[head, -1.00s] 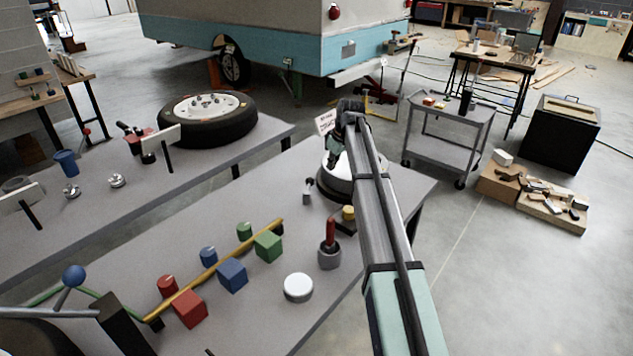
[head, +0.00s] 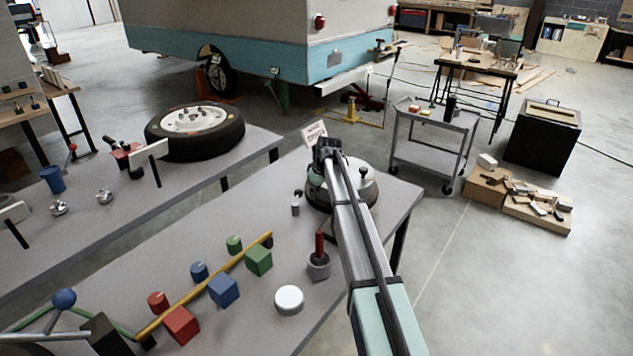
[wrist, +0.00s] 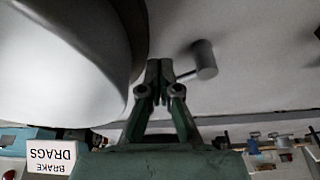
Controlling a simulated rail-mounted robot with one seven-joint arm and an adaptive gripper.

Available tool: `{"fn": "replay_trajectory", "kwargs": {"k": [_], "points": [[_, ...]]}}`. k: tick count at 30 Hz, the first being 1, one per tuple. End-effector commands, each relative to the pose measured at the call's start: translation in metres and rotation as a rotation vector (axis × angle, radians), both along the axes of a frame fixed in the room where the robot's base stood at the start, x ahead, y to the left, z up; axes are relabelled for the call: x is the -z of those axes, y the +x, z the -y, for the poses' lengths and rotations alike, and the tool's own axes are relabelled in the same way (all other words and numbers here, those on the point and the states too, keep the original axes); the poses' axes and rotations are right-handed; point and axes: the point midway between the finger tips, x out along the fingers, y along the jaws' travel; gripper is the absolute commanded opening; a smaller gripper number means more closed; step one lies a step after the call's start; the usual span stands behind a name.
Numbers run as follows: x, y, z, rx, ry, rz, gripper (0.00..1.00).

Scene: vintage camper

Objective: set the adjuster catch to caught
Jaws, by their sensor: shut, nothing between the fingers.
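A brake drum (head: 364,188) with a pale face and dark rim stands at the far right end of the bench. It fills the left of the wrist view (wrist: 60,60). Just left of it is a small grey post with a thin lever (head: 296,208), which looks like the adjuster catch; no label confirms this. In the wrist view its grey cylinder (wrist: 206,60) and thin rod are right of my fingertips. My gripper (wrist: 165,68) is shut and empty, between drum and cylinder. Its tips seem close to the rod's end; I cannot tell whether they touch.
A "BRAKE DRAGS" sign (head: 315,134) stands behind the drum. A red-handled grey cup (head: 319,262), a white disc (head: 289,300) and coloured blocks (head: 224,289) along a yellow bar occupy the bench's nearer part. A wheel (head: 195,130) lies on the other bench.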

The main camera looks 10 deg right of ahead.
Motion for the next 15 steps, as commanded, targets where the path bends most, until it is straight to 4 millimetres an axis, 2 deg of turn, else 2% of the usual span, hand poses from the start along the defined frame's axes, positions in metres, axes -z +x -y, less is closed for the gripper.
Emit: {"fn": "replay_trajectory", "kwargs": {"k": [2, 3, 7, 15], "points": [[0.012, 0.004, -0.003, -0.001, 0.000, -0.003, 0.00], [0.009, 0.013, -0.008, -0.002, 0.000, 0.000, 0.00], [0.013, 0.025, -0.018, -0.002, 0.000, -0.001, 0.00], [0.017, 0.034, -0.026, 0.000, -0.001, -0.001, 0.00]]}}
